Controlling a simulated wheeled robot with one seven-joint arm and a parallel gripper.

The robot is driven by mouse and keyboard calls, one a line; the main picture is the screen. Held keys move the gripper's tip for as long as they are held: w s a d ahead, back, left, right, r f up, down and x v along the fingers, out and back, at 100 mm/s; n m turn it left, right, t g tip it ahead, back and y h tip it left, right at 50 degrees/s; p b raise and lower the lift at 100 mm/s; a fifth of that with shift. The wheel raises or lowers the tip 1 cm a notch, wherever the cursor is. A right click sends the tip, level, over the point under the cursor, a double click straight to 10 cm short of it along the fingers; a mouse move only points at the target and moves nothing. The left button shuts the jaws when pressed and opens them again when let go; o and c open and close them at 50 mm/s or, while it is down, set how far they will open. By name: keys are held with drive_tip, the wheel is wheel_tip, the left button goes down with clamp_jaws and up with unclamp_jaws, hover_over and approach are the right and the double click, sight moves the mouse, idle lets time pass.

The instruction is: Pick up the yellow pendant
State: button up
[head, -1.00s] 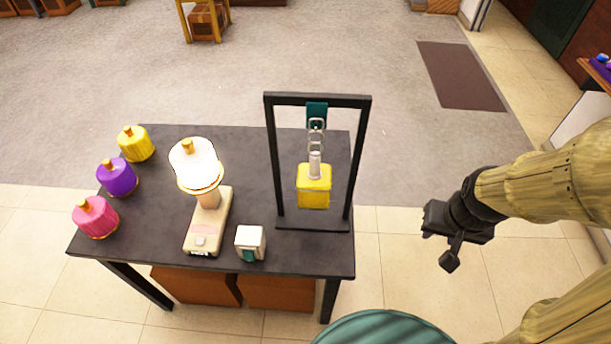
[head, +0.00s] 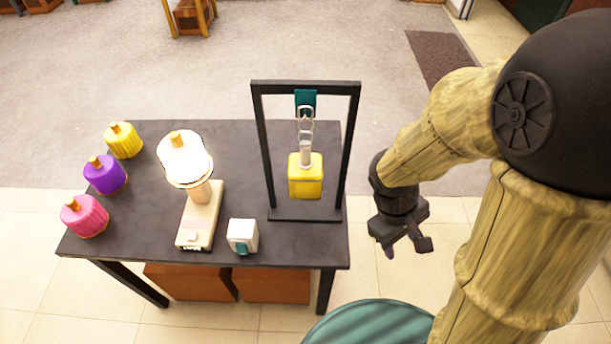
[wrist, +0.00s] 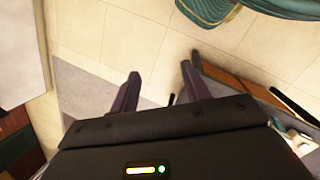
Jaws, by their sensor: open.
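The yellow pendant (head: 305,176) is a block with a pale metal stem. It hangs from a chain and a teal strap inside a black upright frame (head: 347,150) on the dark table (head: 150,200). My gripper (head: 402,250) is to the right of the frame, past the table's right edge, pointing down and empty. It is open, with its two fingers apart over the floor in the wrist view (wrist: 158,88). The pendant is not visible in the wrist view.
A lit lamp (head: 185,160) on a beige base and a small white box (head: 242,236) stand left of the frame. Yellow (head: 123,141), purple (head: 105,174) and pink (head: 85,216) pots line the table's left side. A green round seat (head: 370,325) is in front.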

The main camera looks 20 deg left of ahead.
drive_tip(key=a+f+n+h, duration=0.1)
drive_tip(key=a+n+h, duration=0.1)
drive_tip(key=n, duration=0.2)
drive_tip(key=n+t+y+b, duration=0.3)
drive_tip(key=n+t, duration=1.5)
drive_tip(key=n, duration=0.3)
approach(305, 155)
drive_tip(key=s+a, duration=0.1)
drive_tip(key=s, duration=0.5)
drive_tip(key=shift+a+f, duration=0.1)
drive_tip(key=shift+w, duration=0.1)
drive_tip(key=w, duration=0.4)
drive_tip(key=w+d+p, duration=0.1)
drive_tip(key=w, duration=0.3)
drive_tip(key=w+d, duration=0.1)
drive_tip(key=w, duration=0.3)
drive_tip(key=shift+p, duration=0.4)
drive_tip(key=shift+s, duration=0.1)
